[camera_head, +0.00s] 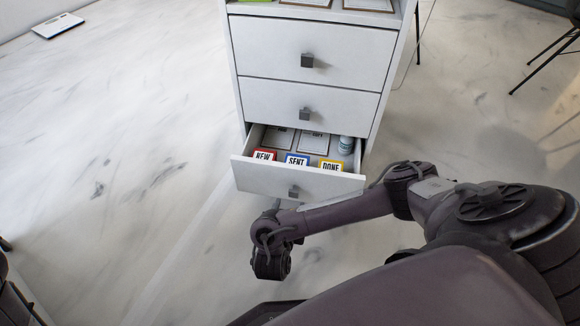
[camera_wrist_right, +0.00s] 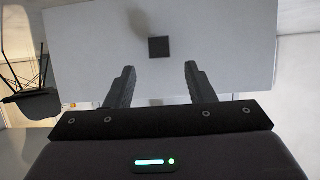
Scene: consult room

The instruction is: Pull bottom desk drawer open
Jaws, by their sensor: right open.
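The white desk pedestal (camera_head: 310,91) has three stacked drawers with dark square knobs. The bottom drawer (camera_head: 265,181) stands pulled out, and its inside shows cards marked NEW, SENT and DONE (camera_head: 330,165), framed cards and a small bottle (camera_head: 346,145). Its knob (camera_head: 293,192) is on the front panel. My right gripper (camera_head: 275,207) is low in front of this panel, mostly hidden by its own wrist. In the right wrist view its fingers (camera_wrist_right: 158,88) are apart and empty, with the square knob (camera_wrist_right: 159,47) beyond the fingertips, not between them. My left gripper is not seen.
The upper drawers, middle (camera_head: 308,112) and top (camera_head: 308,60), are shut. Pale marble floor is open to the left of the pedestal. A flat white scale-like object (camera_head: 58,25) lies far left. Dark chair legs (camera_head: 545,62) stand at the far right.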

